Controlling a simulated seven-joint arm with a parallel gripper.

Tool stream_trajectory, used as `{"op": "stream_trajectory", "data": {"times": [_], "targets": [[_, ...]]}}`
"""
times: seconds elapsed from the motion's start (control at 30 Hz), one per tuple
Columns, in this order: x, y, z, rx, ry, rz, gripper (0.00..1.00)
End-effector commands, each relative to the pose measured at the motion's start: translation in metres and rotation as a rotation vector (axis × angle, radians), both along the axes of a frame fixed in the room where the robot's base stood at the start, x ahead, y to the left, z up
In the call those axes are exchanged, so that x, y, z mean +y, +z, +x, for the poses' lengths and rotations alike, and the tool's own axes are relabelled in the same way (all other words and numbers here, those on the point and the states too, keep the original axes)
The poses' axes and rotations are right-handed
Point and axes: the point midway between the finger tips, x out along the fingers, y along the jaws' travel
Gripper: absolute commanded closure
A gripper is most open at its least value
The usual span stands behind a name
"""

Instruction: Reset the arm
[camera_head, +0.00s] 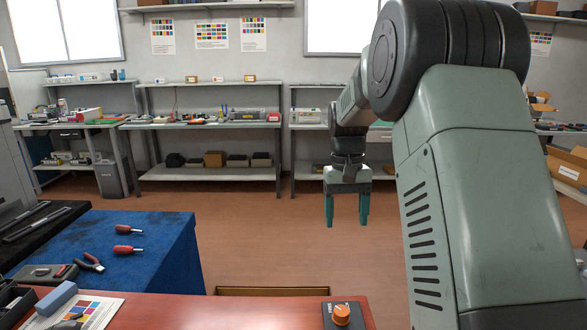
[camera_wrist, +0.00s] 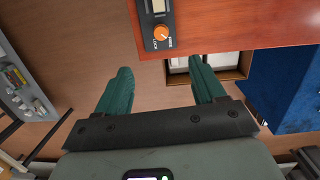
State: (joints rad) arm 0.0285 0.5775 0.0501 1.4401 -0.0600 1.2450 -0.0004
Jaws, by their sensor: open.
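My gripper (camera_head: 346,210) hangs in the air over the open floor, fingers pointing down and apart, with nothing between them. In the wrist view my gripper (camera_wrist: 160,85) shows two green fingers spread wide, with bare floor and the table edge beyond. My arm comes in from the right of the head view and bends down to the gripper. The red-brown table (camera_head: 200,312) lies in front of me, nearer than the gripper. A dark box with an orange knob (camera_head: 341,314) sits at its edge. The knob also shows in the wrist view (camera_wrist: 162,32).
A blue-covered table (camera_head: 165,240) at left holds red-handled screwdrivers (camera_head: 128,249) and pliers (camera_head: 89,262). An open box or tray (camera_head: 270,291) stands below the table's far edge. Shelved workbenches (camera_head: 208,175) line the back wall. The floor (camera_head: 260,235) around the gripper is clear.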

Motion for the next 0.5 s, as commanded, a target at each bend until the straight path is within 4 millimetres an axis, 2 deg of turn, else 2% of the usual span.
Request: {"op": "stream_trajectory", "data": {"times": [0.03, 0.2, 0.33, 0.5], "targets": [[0.002, 0.026, -0.016, -0.042, 0.003, -0.002, 0.31], [0.005, 0.085, -0.073, -0.164, 0.007, -0.002, 0.31], [0.007, 0.116, -0.123, -0.256, 0.009, -0.001, 0.31], [0.008, 0.137, -0.192, -0.379, 0.01, 0.007, 0.31]]}}
